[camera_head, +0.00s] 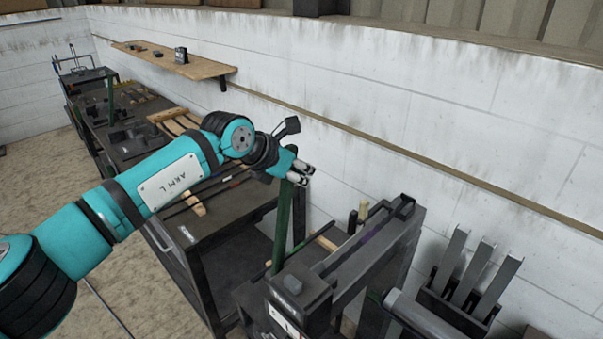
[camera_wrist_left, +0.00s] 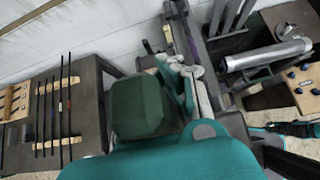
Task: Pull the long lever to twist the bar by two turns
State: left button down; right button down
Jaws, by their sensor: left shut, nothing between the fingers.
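The long green lever (camera_head: 283,228) stands nearly upright beside the dark bench machine (camera_head: 303,290). My left gripper (camera_head: 302,174) is at the lever's top end, with its fingers shut and nothing between them. In the head view it overlaps the lever top; I cannot tell whether they touch. In the left wrist view a dark green block (camera_wrist_left: 142,105), apparently the lever's end, is close to the camera, just left of the gripper fingers (camera_wrist_left: 182,82). I cannot make out the bar to be twisted with certainty.
A dark workbench (camera_head: 215,212) with rods and wooden pieces stands to the left. A grey cylinder (camera_head: 425,318) and upright metal plates (camera_head: 472,275) are at the right. A white block wall (camera_head: 400,110) with a wooden shelf (camera_head: 175,60) runs behind. Floor is open at left.

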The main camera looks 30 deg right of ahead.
pick_arm(q)
jog(key=c, duration=2)
grip_release()
jog(key=shift+c, duration=0.2)
jog(key=o, duration=0.9)
jog(key=v, duration=1.2)
jog(key=shift+w, duration=0.1)
